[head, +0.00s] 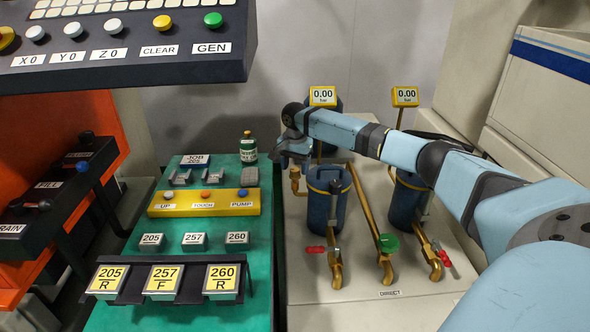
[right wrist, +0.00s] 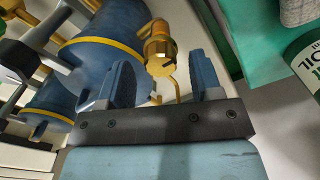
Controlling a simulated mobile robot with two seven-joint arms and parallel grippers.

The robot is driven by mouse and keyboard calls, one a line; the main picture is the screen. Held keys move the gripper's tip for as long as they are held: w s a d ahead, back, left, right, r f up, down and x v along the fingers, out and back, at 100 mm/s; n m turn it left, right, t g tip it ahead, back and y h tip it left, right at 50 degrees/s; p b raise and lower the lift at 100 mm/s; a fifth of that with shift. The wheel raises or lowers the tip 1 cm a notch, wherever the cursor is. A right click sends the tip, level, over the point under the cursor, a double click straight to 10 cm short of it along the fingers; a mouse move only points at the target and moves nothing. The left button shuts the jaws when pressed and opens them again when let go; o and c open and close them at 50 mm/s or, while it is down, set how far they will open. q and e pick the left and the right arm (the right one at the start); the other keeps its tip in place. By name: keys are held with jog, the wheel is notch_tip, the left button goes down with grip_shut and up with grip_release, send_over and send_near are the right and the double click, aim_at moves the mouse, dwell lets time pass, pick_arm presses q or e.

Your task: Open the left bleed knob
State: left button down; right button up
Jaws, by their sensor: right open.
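Two blue filter canisters with yellow bands stand on the pale bench, the left one (head: 328,205) and the right one (head: 406,200). A brass fitting (head: 297,183) stands at the left canister's upper left. In the right wrist view a brass knob-like cylinder (right wrist: 160,48) with a dark slot lies beyond and between the fingertips; it seems to be the left bleed knob. My right gripper (head: 293,158) is over the left canister's upper left side. In its wrist view the right gripper (right wrist: 161,66) is open, with nothing clamped. Contact with the knob cannot be told. My left gripper is not in view.
Two yellow gauges (head: 322,96) reading 0.00 bar stand behind. A green bottle (head: 248,149) and a yellow button panel (head: 204,203) stand left on the green mat (head: 130,318).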

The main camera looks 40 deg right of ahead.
jog(key=shift+f, duration=0.6)
